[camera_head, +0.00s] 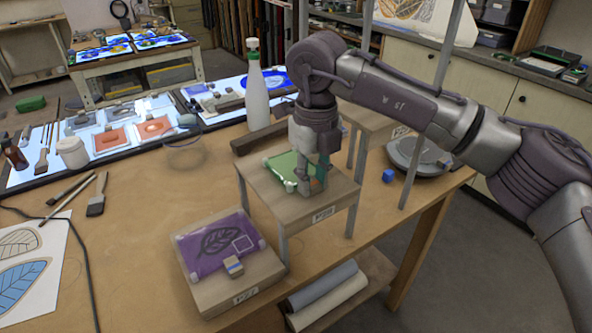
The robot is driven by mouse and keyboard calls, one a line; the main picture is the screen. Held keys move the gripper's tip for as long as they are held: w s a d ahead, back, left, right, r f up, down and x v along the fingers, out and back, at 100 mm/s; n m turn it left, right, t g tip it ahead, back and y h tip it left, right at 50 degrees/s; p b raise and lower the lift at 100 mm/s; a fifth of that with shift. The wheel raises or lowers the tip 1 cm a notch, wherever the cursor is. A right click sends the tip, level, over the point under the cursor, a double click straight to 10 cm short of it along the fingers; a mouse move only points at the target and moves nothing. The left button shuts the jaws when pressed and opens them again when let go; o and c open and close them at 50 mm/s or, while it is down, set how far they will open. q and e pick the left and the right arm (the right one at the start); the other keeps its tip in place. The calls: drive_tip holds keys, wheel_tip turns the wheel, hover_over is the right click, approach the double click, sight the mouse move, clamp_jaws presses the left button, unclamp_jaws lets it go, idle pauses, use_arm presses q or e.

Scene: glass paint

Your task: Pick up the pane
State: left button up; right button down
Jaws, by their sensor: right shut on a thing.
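A green glass pane (281,166) lies flat on a small raised wooden stand (262,187) on the workbench. My right gripper (313,186) points down at the right part of this pane and is shut on it, with a small orange and teal patch showing by the fingers. The fingers hide the exact grip. The pane appears to be still on or very near the stand top. A second pane, purple with a dark leaf (205,262), lies on a lower wooden block (215,296), with a small striped block (233,266) at its front. My left gripper is out of view.
A small blue cube (388,175) and a round grey device (412,157) are to the right. A thin upright post (436,85) rises near my right arm. Brushes lie at left.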

wheel_tip(320, 180, up, 13)
drive_tip(key=p, duration=0.1)
idle(0.7)
